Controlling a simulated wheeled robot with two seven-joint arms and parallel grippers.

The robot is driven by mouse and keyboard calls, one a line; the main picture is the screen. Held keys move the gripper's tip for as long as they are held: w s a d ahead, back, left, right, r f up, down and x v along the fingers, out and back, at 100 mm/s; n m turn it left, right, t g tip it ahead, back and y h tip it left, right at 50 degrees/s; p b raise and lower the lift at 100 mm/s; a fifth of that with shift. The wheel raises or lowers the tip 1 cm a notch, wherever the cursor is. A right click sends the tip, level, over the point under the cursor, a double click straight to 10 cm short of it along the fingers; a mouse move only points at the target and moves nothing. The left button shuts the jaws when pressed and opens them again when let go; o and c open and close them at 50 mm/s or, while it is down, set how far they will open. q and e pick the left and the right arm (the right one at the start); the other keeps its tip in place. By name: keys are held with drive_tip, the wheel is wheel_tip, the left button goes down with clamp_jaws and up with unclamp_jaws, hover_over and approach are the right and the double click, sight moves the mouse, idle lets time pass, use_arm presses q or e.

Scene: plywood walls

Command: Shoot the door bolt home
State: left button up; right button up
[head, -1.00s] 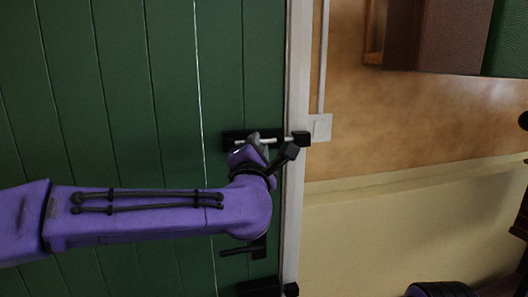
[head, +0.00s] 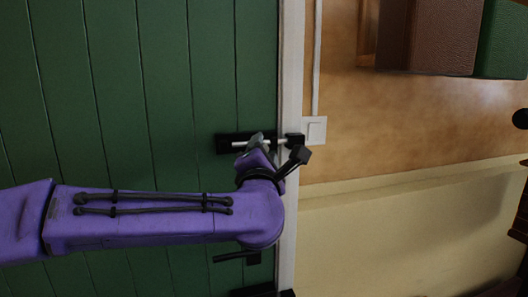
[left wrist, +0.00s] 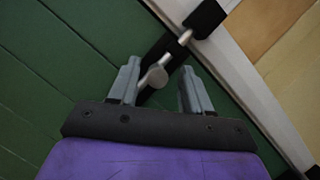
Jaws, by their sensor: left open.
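The door bolt has a black plate (head: 224,144) on the green door and a pale metal rod (head: 239,143). The rod reaches to the black keeper (head: 295,140) on the white frame; how deep it sits cannot be told. In the left wrist view the rod (left wrist: 185,38) runs up to the keeper (left wrist: 206,18). My left gripper (head: 257,143) is at the bolt, open. In the left wrist view its fingers (left wrist: 159,90) stand on both sides of the bolt's grey knob (left wrist: 156,78), with gaps visible. My right gripper is not seen.
A black door handle (head: 236,257) sits below my left forearm. A white switch (head: 315,130) is on the wall just right of the keeper. Brown and green box-like things (head: 442,38) are at the upper right. The green door (head: 110,100) is flat and clear left of the bolt.

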use_arm(q)
drive_tip(key=b+v, duration=0.2)
drive_tip(key=v, duration=0.6)
drive_tip(key=shift+s, duration=0.3)
drive_tip(key=a+f+m+g, duration=0.4)
drive_tip(key=f+m, duration=0.2)
drive_tip(key=f, duration=1.3)
drive_tip(key=a+f+m+g, duration=0.3)
drive_tip(key=f+m, duration=0.4)
drive_tip(key=f, duration=1.3)
drive_tip(key=s+a+f+m+g, duration=0.1)
drive_tip(key=s+a+f+g, duration=0.1)
drive_tip(key=s+a+f, duration=0.45)
drive_tip(key=s+a+f+m+g, duration=0.2)
drive_tip(key=s+f, duration=0.2)
drive_tip(key=f, duration=0.5)
drive_tip(key=s+a+f+m+g+y, duration=0.1)
drive_tip(key=s+a+f+g, duration=0.2)
drive_tip(key=s, duration=0.7)
drive_tip(key=s+a+f+g+y, duration=0.2)
drive_tip(key=s+a+f+g, duration=0.1)
drive_tip(key=s+a+f, duration=0.4)
drive_tip(key=s+f, duration=0.1)
drive_tip(key=s, duration=0.2)
drive_tip(key=shift+m, duration=0.4)
